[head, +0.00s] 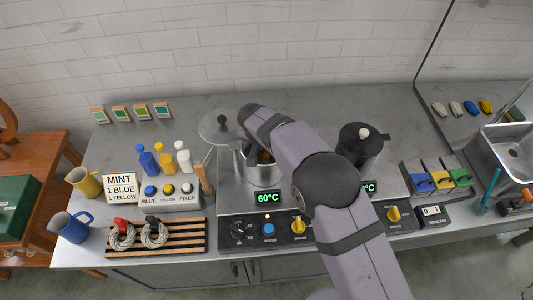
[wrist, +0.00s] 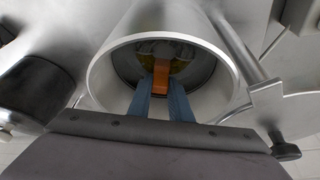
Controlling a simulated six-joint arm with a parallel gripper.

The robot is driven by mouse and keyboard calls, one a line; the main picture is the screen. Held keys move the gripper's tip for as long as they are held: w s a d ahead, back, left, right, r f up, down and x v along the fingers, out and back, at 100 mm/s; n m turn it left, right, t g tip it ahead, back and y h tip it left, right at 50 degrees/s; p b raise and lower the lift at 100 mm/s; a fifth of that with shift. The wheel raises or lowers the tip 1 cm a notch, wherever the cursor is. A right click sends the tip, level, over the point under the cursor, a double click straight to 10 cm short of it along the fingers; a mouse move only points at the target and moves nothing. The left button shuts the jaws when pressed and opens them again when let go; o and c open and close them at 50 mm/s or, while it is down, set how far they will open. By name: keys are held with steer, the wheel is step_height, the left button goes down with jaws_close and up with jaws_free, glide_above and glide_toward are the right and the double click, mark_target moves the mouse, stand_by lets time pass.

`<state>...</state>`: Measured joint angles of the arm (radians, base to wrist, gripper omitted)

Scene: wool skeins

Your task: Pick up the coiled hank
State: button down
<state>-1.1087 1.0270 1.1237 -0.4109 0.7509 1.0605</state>
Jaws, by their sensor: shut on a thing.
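My gripper (wrist: 161,90) reaches down inside the open metal pot (wrist: 103,72) in the wrist view. Its two blue-grey fingers are shut on an orange tab (wrist: 161,73). The tab appears to belong to a coiled hank (wrist: 178,50), greyish and yellowish, low in the pot; most of it is in shadow or hidden. In the head view my arm covers the fingers above the pot (head: 229,165). Two pale coiled hanks, one with a red top (head: 122,240) and one with a dark top (head: 154,238), lie on a slatted wooden rack (head: 185,237).
The pot stands on a heater unit reading 60°C (head: 268,198). A round lid (head: 215,125) is raised beside it, to the left. A second, dark-lidded pot (head: 362,140) stands to the right. Bottles (head: 165,160), a MINT sign (head: 119,188) and mugs (head: 70,228) are at the left.

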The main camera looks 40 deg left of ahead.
step_height(320, 180, up, 10)
steer(key=b, duration=0.3)
steer(key=d+r+p, duration=0.4)
steer(key=r+p, duration=0.6)
steer(key=p, duration=0.2)
steer(key=a+f+n, duration=0.1)
steer(key=n, duration=0.1)
steer(key=a+f+n+y, duration=0.1)
steer(key=a+f+n+g+y, duration=0.1)
steer(key=a+n, duration=0.1)
steer(key=shift+s+f+n, duration=0.25)
steer(key=shift+s+n, duration=0.05)
steer(key=shift+s, duration=0.05)
steer(key=b, duration=0.9)
glide_above(266, 157)
steer(key=shift+a+f, duration=0.1)
steer(key=shift+f, duration=6.5)
